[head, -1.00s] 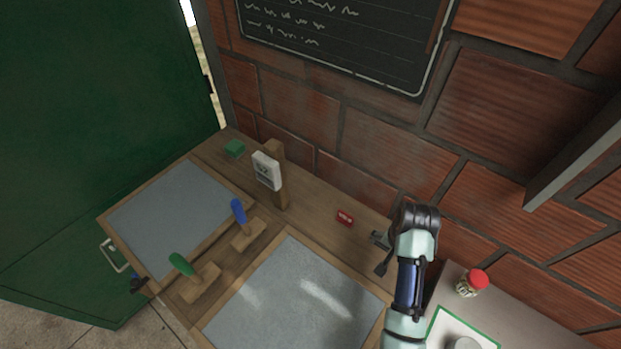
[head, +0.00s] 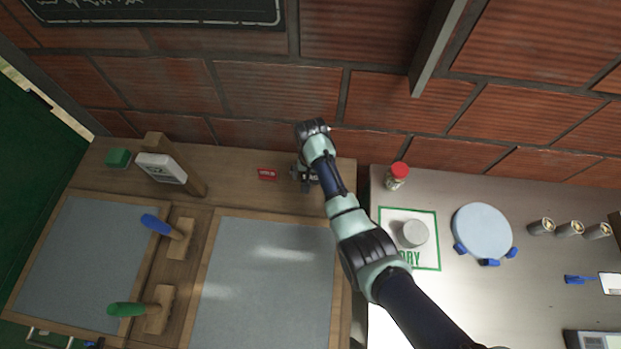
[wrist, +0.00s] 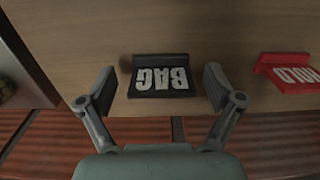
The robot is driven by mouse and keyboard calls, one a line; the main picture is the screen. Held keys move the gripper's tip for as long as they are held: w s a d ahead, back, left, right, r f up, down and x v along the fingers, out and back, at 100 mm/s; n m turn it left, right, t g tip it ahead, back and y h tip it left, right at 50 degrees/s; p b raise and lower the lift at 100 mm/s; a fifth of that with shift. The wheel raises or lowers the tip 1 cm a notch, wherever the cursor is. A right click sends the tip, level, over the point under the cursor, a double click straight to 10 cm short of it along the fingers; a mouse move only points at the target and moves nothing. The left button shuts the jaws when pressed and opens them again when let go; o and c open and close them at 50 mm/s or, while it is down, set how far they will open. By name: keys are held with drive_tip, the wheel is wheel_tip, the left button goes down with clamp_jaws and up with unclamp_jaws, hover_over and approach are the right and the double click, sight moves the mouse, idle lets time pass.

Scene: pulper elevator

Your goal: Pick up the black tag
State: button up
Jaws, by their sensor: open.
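The black tag (wrist: 162,80), with white letters reading BAG upside down, sits on the wooden surface in the wrist view. My gripper (wrist: 159,82) is open, with one finger on each side of the tag and a visible gap between each finger and it. The tag is not held. I cannot tell how far the fingertips are above the wood. In the head view my gripper (head: 302,178) is at the back right of the wooden bench, near the brick wall. There my wrist and fingers mostly hide the tag.
A red tag (wrist: 290,73) lies to the right of the black one in the wrist view; it also shows in the head view (head: 267,174). The brick wall (head: 250,95) stands close behind. A red-lidded jar (head: 397,177) stands on the grey counter to the right.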

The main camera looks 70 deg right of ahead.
drive_tip(key=shift+f, duration=0.25)
drive_tip(key=c, duration=1)
drive_tip(key=shift+r, duration=0.1)
wheel_tip(320, 180, up, 20)
drive_tip(key=p, duration=0.8)
drive_tip(key=shift+w+p, duration=0.1)
drive_tip(key=shift+p, duration=0.25)
